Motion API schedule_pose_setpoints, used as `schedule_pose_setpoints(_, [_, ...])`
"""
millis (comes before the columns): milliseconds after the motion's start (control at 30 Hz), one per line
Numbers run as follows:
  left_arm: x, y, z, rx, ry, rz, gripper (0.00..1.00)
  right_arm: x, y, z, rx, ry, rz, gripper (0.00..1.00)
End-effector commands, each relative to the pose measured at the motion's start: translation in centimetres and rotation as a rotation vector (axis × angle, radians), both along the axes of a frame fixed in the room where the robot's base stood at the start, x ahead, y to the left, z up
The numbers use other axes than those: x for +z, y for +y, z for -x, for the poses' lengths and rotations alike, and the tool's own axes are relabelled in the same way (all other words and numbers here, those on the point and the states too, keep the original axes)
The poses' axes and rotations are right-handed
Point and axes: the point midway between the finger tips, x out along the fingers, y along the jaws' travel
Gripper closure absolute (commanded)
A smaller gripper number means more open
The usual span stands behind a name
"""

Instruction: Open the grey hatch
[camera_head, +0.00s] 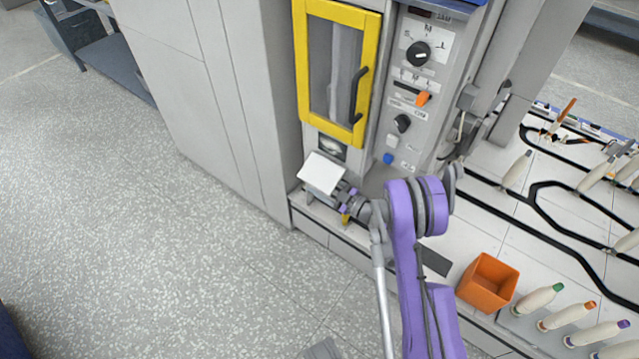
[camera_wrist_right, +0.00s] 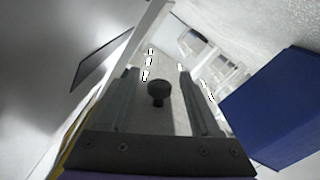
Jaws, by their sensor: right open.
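The grey hatch (camera_head: 322,172) shows in the head view as a small pale panel low on the machine front, below the yellow-framed door. It looks tilted out from the front. My right gripper (camera_head: 346,196) is at the lower right of this panel, its fingertips partly hidden. In the right wrist view my right gripper (camera_wrist_right: 158,72) is open, with a dark round knob (camera_wrist_right: 157,92) between its two fingers. The fingers stand apart on either side of the knob; I cannot tell whether either touches it. My left gripper is not in view.
The yellow-framed door (camera_head: 371,75) is above the hatch. A control panel (camera_head: 398,160) with knobs is to its right. An orange bin (camera_head: 488,283) and several bobbins stand on the bench at right. A blue block (camera_wrist_right: 275,105) is beside the gripper. The floor at left is clear.

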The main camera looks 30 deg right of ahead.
Motion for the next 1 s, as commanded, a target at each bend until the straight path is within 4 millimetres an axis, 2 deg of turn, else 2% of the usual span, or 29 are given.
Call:
schedule_pose_setpoints(133, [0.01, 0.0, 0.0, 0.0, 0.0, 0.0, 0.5, 0.02, 0.01, 0.01, 0.0, 0.0, 0.0, 0.36])
schedule_pose_setpoints(167, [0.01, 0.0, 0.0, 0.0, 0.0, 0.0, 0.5, 0.01, 0.0, 0.01, 0.0, 0.0, 0.0, 0.4])
schedule_pose_setpoints(500, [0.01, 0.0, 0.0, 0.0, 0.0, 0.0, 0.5, 0.01, -0.01, 0.03, 0.0, 0.0, 0.0, 1.0])
schedule_pose_setpoints(1000, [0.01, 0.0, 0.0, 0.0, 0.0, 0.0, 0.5, 0.0, -0.02, 0.04, 0.0, 0.0, 0.0, 1.0])
